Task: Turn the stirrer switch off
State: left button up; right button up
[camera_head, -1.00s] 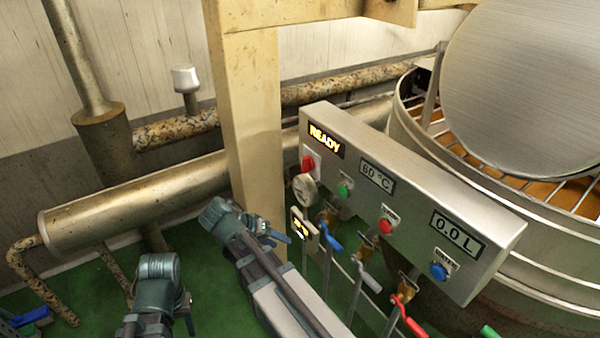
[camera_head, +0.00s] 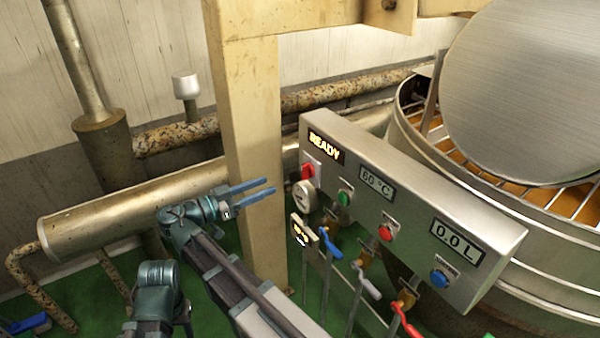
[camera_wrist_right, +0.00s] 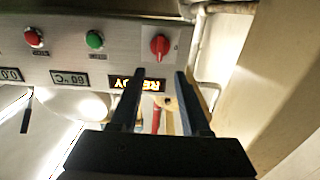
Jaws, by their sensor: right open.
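The grey control panel (camera_head: 400,205) carries a red rotary knob (camera_head: 308,171) on a pale plate at its left end, below the lit READY display (camera_head: 326,145). I cannot read the knob's label. My right gripper (camera_head: 270,186) is open and empty, left of the panel, its fingers pointing right towards the knob but apart from it. In the right wrist view the panel is upside down; the red knob (camera_wrist_right: 160,46) shows beyond the two spread fingers (camera_wrist_right: 158,80), between their lines. A blue piece (camera_head: 28,323) at the lower left edge may be my left gripper; its jaws are unclear.
The panel also has a green button (camera_head: 344,198), a red button (camera_head: 385,233) and a blue button (camera_head: 439,277). Coloured valve handles (camera_head: 370,285) stand below. A beige post (camera_head: 250,130) rises behind my right gripper. The kettle (camera_head: 420,130) is behind the panel.

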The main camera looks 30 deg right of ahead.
aim_at(302, 171)
jog(key=d, duration=0.8)
jog(key=w+d, duration=0.1)
jog(key=d, duration=0.3)
grip_shut()
